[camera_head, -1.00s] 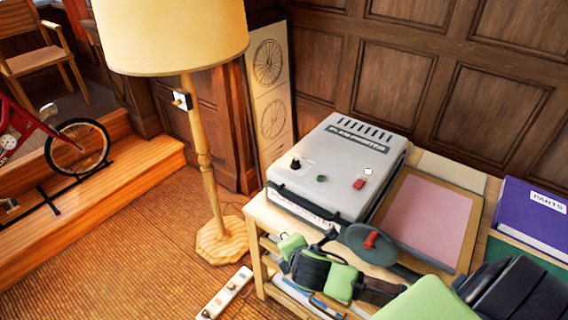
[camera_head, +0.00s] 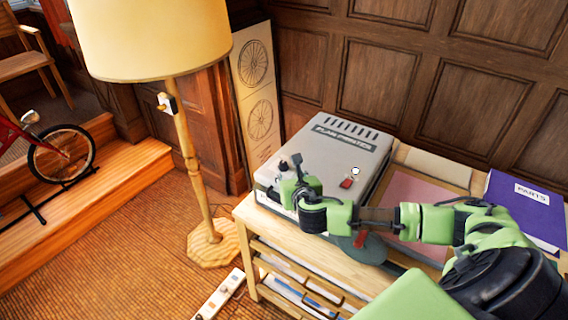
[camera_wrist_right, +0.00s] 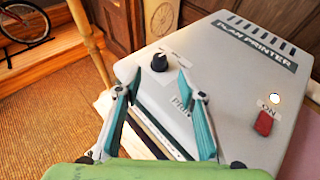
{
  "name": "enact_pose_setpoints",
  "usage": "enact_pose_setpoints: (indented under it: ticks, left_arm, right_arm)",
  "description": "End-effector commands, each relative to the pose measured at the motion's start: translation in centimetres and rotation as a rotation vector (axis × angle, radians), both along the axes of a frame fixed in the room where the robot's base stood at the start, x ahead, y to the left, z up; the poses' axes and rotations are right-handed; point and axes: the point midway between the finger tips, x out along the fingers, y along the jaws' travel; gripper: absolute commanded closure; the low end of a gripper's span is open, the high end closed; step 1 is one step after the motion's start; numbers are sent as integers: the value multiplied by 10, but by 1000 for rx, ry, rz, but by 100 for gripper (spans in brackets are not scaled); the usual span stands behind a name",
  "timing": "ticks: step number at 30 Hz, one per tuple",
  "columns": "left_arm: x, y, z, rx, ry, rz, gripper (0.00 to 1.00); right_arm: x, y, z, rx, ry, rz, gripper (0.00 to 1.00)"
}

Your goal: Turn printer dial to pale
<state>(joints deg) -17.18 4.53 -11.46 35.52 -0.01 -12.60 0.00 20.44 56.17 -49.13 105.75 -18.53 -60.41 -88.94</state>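The grey plan printer (camera_head: 335,160) stands on a wooden table. Its dial (camera_head: 283,166), a small black knob, is near the front left of its top. In the right wrist view the dial (camera_wrist_right: 159,62) appears between and just beyond my right fingertips. My right gripper (camera_head: 293,172) is open and empty, its fingers above the printer top. I cannot make out any contact with the dial. White labels (camera_wrist_right: 182,104) lie near the dial, partly hidden by a finger; the dial's setting is not readable. My left gripper is not in view.
A red switch (camera_wrist_right: 263,123) marked ON and a round white light (camera_wrist_right: 275,98) are on the printer's right side. A pink board (camera_head: 412,194) and purple binder (camera_head: 527,208) lie to the right. A floor lamp (camera_head: 195,160) stands to the left.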

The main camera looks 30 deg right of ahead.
Motion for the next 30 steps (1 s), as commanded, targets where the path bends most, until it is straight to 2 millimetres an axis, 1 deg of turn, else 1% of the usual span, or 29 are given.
enact_pose_setpoints:
  ticks: [3,9,15,21,30]
  left_arm:
    - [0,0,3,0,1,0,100]
    - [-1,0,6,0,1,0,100]
    - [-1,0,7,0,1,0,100]
    - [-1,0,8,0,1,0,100]
    - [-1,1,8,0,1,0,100]
  right_arm:
    - [16,-7,-6,1,0,-3,64]
    - [42,-17,-18,2,0,-2,64]
    - [62,-25,-27,1,-1,-2,64]
    - [72,-30,-33,2,0,-2,64]
    - [75,-31,-34,2,0,1,64]
